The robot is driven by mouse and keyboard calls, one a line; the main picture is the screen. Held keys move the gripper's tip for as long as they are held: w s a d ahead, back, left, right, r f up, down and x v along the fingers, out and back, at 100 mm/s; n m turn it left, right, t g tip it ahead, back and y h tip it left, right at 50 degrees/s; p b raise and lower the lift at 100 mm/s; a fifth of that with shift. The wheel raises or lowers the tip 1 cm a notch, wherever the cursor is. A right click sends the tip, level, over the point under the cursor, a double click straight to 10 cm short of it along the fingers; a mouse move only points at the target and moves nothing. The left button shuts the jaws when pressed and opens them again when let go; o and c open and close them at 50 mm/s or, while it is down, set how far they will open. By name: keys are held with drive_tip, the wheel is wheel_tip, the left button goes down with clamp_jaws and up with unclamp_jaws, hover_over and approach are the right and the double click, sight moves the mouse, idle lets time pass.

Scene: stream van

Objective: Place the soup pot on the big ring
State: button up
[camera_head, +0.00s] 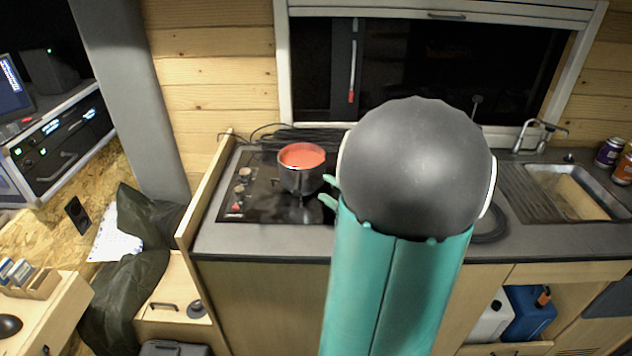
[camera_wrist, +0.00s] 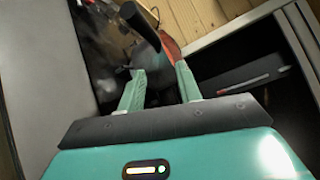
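The soup pot (camera_head: 300,180) is dark metal with orange-red soup in it and sits upright on, or just over, the black glass hob (camera_head: 262,208). The ring markings are too dark to tell apart, so I cannot tell which ring is under it. My gripper (camera_head: 328,191) is just right of the pot, its pale green fingers pointing at it. In the wrist view my gripper (camera_wrist: 160,82) has its fingers apart, with the pot (camera_wrist: 150,58) beyond the fingertips. The pot's black handle (camera_wrist: 142,24) sticks up toward the camera. My arm hides the counter behind it.
Hob knobs (camera_head: 241,181) line the left side, beside a wooden side panel (camera_head: 205,190). Black cables (camera_head: 290,137) lie behind the hob. A sink (camera_head: 575,190) with a tap (camera_head: 540,133) and cans (camera_head: 609,152) are at the right. A dark window is behind.

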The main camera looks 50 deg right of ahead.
drive_tip(key=w+a+r+n+g+y, duration=0.1)
drive_tip(key=a+n+g+y, duration=0.15)
drive_tip(key=a, duration=0.55)
drive_tip(key=w+a+n+g+y, duration=0.1)
drive_tip(key=a+n+y, duration=0.3)
drive_tip(key=a, duration=0.3)
drive_tip(key=w+a+r+n+g+y, duration=0.1)
drive_tip(key=w+a+n+g+y, duration=0.2)
drive_tip(key=a, duration=0.5)
drive_tip(key=s+a+r+n+g+h, duration=0.4)
drive_tip(key=s+a+n+h, duration=0.2)
drive_tip(key=s+a+n, duration=0.3)
drive_tip(key=a+n, duration=0.4)
drive_tip(key=n, duration=0.2)
drive_tip(key=shift+s+a+h, duration=0.25)
drive_tip(key=shift+a+h, duration=0.1)
drive_tip(key=shift+d, duration=0.15)
